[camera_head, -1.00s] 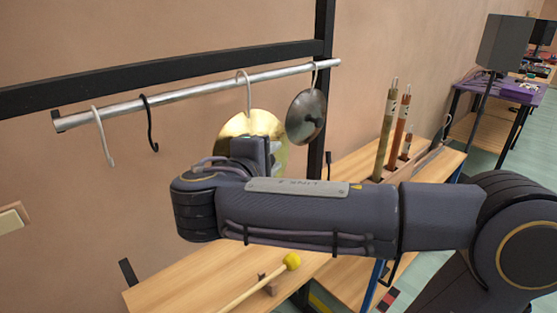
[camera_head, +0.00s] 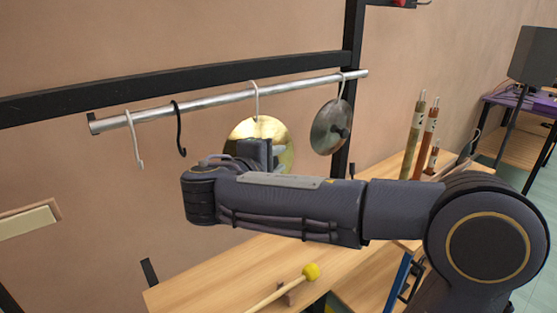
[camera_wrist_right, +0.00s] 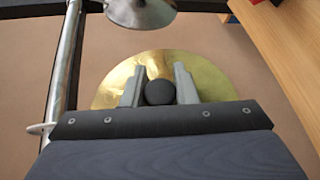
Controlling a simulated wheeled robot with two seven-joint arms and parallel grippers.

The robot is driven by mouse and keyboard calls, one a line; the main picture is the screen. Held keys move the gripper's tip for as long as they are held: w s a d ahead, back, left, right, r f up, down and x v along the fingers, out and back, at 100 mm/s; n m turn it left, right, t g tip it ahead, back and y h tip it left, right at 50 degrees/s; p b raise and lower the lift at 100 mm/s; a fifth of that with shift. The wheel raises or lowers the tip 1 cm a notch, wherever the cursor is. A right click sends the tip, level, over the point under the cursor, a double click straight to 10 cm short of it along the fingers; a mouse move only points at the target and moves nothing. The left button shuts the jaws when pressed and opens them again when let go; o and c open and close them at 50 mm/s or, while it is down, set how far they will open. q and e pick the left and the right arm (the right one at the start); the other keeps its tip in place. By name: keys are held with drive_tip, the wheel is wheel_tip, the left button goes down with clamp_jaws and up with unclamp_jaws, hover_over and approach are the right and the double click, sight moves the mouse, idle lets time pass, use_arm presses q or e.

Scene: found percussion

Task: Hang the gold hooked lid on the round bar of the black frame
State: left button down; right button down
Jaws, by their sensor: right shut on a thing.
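The gold lid (camera_head: 278,138) is a shiny round disc with a pale hook (camera_head: 256,88) at its top. In the head view the hook's curve overlaps the round bar (camera_head: 222,99); I cannot tell whether it rests on it. The bar is silver and belongs to the black frame (camera_head: 200,76). My right gripper (camera_head: 262,152) is in front of the lid. In the right wrist view my right gripper (camera_wrist_right: 156,88) is shut on the dark round knob (camera_wrist_right: 160,92) of the gold lid (camera_wrist_right: 215,90). My left gripper is not in view.
A dark lid (camera_head: 325,127) hangs on the bar to the right. An empty white hook (camera_head: 134,140) and black hook (camera_head: 179,128) hang to the left. Below is a wooden table (camera_head: 215,275) with a yellow-headed mallet (camera_head: 309,272). Upright tubes (camera_head: 415,140) stand at right.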

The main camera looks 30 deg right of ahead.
drive_tip(key=shift+f, duration=0.3)
drive_tip(key=c, duration=1.1)
unclamp_jaws()
drive_tip(key=shift+o, duration=0.2)
